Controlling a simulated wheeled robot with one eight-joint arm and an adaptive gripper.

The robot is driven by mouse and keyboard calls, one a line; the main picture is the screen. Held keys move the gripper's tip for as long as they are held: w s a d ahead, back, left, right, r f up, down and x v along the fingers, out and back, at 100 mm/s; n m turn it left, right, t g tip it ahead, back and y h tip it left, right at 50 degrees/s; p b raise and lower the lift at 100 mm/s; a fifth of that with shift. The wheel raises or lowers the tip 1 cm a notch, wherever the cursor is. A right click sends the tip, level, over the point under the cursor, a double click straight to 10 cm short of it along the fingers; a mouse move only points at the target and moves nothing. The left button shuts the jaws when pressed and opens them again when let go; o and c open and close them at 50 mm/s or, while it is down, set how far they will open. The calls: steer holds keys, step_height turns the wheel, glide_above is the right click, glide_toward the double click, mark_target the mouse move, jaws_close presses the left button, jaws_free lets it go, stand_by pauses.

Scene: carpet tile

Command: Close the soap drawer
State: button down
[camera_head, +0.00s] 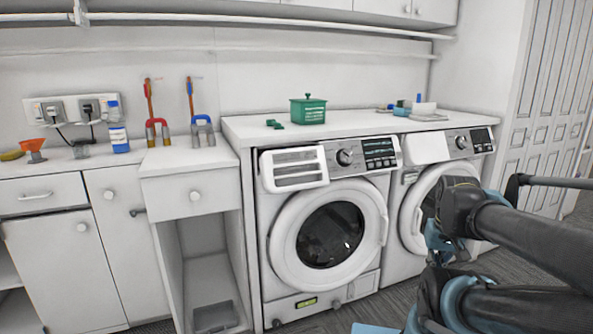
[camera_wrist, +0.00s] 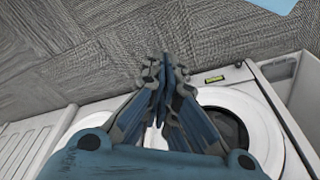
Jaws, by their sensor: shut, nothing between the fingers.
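The soap drawer (camera_head: 295,168) of the left washing machine (camera_head: 325,225) is white with slotted compartments. It sticks out from the upper left of the machine's front, left of the dial, so it stands open. My gripper (camera_wrist: 160,72) is shut and empty, its blue fingers together in the wrist view. In the head view my gripper (camera_head: 437,238) is in front of the right machine, lower than the drawer and well to its right, apart from it. My dark arm partly hides it there. I cannot make out the soap drawer in the wrist view.
The right washing machine (camera_head: 418,205) stands beside the left one, partly behind my arm. A green basket (camera_head: 308,110) sits on the counter above the left machine. An open cabinet (camera_head: 208,262) is at the left. Grey carpet (camera_wrist: 70,50) is clear in front.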

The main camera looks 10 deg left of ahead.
steer(key=w+a+r+n+t+y, duration=0.2)
steer(key=w+a+r+n+t, duration=0.15)
steer(key=w+a+r, duration=0.9)
steer(key=n+y, duration=0.3)
steer(key=n, duration=0.1)
glide_toward(322, 160)
steer(key=s+d, duration=0.4)
steer(key=s, duration=0.3)
steer(key=shift+m+t, duration=0.25)
steer(key=shift+t, duration=0.2)
steer(key=shift+w+r+x, duration=0.1)
steer(key=shift+w+x, duration=0.05)
steer(key=shift+x, duration=2)
steer(key=shift+w+r+x, duration=0.15)
steer(key=shift+x, duration=2.05)
steer(key=shift+w+r+x, duration=0.1)
steer(key=shift+w+x, duration=0.05)
steer(key=shift+x, duration=2)
steer(key=shift+a, duration=0.1)
steer(key=w+a, duration=0.1)
steer(key=w, duration=0.1)
steer(key=w+a, duration=0.2)
steer(key=shift+w+a, duration=0.1)
steer(key=shift+w, duration=0.05)
steer(key=shift+w+a+r, duration=0.1)
steer(key=shift+w, duration=0.05)
